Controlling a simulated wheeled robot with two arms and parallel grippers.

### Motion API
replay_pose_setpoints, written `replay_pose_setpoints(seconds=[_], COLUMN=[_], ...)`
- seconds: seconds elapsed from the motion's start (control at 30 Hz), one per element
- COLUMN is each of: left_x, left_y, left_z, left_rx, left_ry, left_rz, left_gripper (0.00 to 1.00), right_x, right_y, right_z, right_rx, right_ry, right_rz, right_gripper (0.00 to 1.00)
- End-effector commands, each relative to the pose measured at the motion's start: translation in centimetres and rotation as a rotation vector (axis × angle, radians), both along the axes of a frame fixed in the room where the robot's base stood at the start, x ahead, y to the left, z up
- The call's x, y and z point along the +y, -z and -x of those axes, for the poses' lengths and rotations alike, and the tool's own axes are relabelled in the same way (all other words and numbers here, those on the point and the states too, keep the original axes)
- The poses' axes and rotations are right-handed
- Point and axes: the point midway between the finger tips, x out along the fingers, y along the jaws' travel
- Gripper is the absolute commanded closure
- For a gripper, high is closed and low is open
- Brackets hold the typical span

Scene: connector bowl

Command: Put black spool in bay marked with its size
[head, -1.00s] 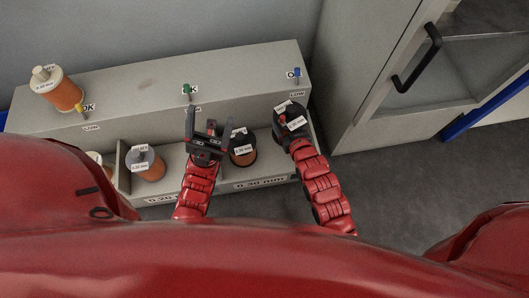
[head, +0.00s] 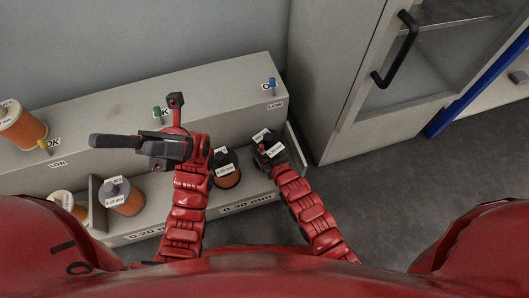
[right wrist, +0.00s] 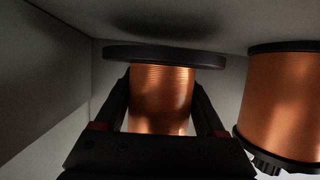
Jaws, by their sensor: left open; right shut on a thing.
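The black spool (head: 279,150), with a black flange and white labels, is in my right gripper (head: 266,147), at the right end of the bay marked 0.30 mm (head: 248,202). In the right wrist view, the fingers (right wrist: 163,112) are shut around its copper winding (right wrist: 162,95). Its flange (right wrist: 165,57) is close to a grey bay surface with a shadow on it; I cannot tell whether they touch. A second black-flanged spool (head: 227,175) stands beside it on the left. My left gripper (head: 134,122) is open and empty, above the shelf.
An orange spool (head: 22,130) stands on the upper ledge with coloured pegs. A cabinet (head: 345,95) stands on the right.

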Motion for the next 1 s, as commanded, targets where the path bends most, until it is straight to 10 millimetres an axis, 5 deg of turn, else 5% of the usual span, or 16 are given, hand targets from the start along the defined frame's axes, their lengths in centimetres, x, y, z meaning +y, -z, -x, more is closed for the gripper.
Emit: replay_pose_setpoints(seconds=[0.23, 0.7, 0.73, 0.87, 1.0], left_x=[2.4, 2.9, 2.9, 2.9, 2.9], left_y=[-1.7, -2.0, -2.0, -2.0, -2.0], left_z=[3.8, 4.4, 4.5, 4.4, 4.4], left_rx=[-0.227, -0.262, -0.263, -0.261, -0.261], left_ry=[0.092, 0.107, 0.107, 0.107, 0.107], left_rz=[0.131, 0.152, 0.152, 0.152, 0.152], left_gripper=[0.26, 0.26, 0.26, 0.26, 0.26], right_x=[0.0, 0.0, 0.0, 0.0, 0.0], right_y=[1.9, 2.4, 2.4, 2.4, 2.4], right_z=[0.0, 0.0, 0.0, 0.0, 0.0], right_rx=[0.001, 0.003, 0.003, 0.003, 0.003], right_ry=[0.000, 0.000, 0.000, 0.000, 0.000], right_rz=[0.000, 0.001, 0.001, 0.001, 0.001], right_gripper=[1.00, 1.00, 0.24, 0.01, 0.00])
